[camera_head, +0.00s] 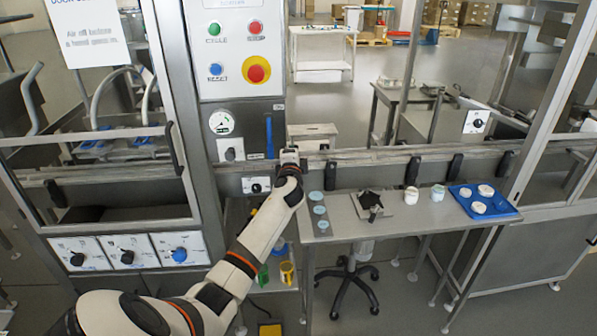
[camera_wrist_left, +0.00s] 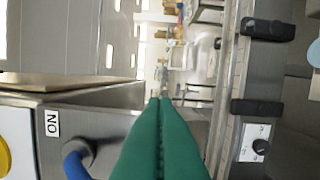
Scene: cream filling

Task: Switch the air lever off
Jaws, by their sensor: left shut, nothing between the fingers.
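The air lever (camera_head: 269,137) is a blue handle on the grey panel below the control box, and it hangs about vertical in the head view. In the left wrist view the blue lever (camera_wrist_left: 76,165) shows at the bottom left on its round grey pivot, beside a white ON label (camera_wrist_left: 52,123). My left gripper (camera_head: 289,152) is just right of and below the lever, apart from it. Its green fingers (camera_wrist_left: 161,102) are shut together with nothing between them. My right gripper is not in view.
A pressure gauge (camera_head: 221,123) sits left of the lever. The control box has a red emergency button (camera_head: 256,70). A metal rail with black clamps (camera_head: 413,170) runs to the right. A steel table (camera_head: 340,218) holds jars and a blue tray (camera_head: 507,211).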

